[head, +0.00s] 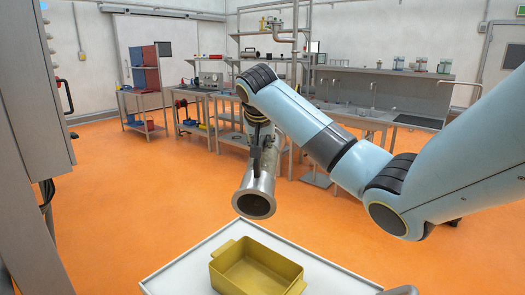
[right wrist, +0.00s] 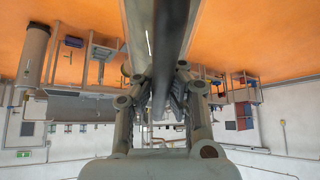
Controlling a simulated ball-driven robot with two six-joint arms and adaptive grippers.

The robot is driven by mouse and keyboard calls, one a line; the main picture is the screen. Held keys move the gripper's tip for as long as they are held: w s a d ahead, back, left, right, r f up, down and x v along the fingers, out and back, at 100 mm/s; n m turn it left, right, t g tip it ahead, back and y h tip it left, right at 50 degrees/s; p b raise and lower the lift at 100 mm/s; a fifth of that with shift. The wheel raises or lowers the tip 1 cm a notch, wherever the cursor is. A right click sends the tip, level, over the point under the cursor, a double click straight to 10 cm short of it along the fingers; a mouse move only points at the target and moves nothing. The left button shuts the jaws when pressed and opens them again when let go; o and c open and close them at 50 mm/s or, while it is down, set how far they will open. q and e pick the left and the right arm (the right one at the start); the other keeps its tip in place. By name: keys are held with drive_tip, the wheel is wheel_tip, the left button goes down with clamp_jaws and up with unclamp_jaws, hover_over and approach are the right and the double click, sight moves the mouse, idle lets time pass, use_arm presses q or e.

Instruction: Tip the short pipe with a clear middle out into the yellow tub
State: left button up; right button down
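The short pipe (head: 265,182) is a grey metal tube with a wide flanged end, tilted so that its dark round mouth faces down and toward me in the head view. A clear middle cannot be made out. My right gripper (head: 258,150) holds it from above, with its fingers (right wrist: 165,98) closed on the pipe in the right wrist view. The yellow tub (head: 255,272) is a rectangular open box with end handles, below the pipe and apart from it. The visible part of its inside looks empty. My left gripper is out of view.
The tub stands on a white table (head: 185,272), whose left part is bare. A grey rounded object (head: 400,290) is cut off at the bottom edge. Workbenches and shelves (head: 345,112) stand far back beyond open orange floor (head: 140,195).

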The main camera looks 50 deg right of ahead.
sight(257, 176)
drive_tip(key=shift+s+a+f+t+h+b, duration=0.15)
drive_tip(key=shift+s+a+t+h+b, duration=0.35)
drive_tip(key=shift+b, duration=1.05)
drive_tip(key=shift+s+a+f+t+h+b, duration=0.25)
drive_tip(key=shift+a+h+b, duration=0.4)
drive_tip(key=shift+b, duration=0.9)
drive_tip(key=s+a+f+h+b, duration=0.1)
drive_tip(key=b, duration=0.1)
drive_tip(key=a+f+t+b, duration=0.1)
drive_tip(key=b, duration=0.1)
drive_tip(key=shift+s+a+f+t+h, duration=0.15)
drive_tip(key=shift+s+f+t+h, duration=0.1)
drive_tip(key=shift+s+h, duration=0.1)
drive_tip(key=shift+s+a+f+t+h+b, duration=0.5)
drive_tip(key=shift+s+a+f+h+b, duration=0.35)
drive_tip(key=shift+b, duration=1.65)
drive_tip(key=shift+w+a, duration=0.1)
drive_tip(key=shift+a, duration=0.05)
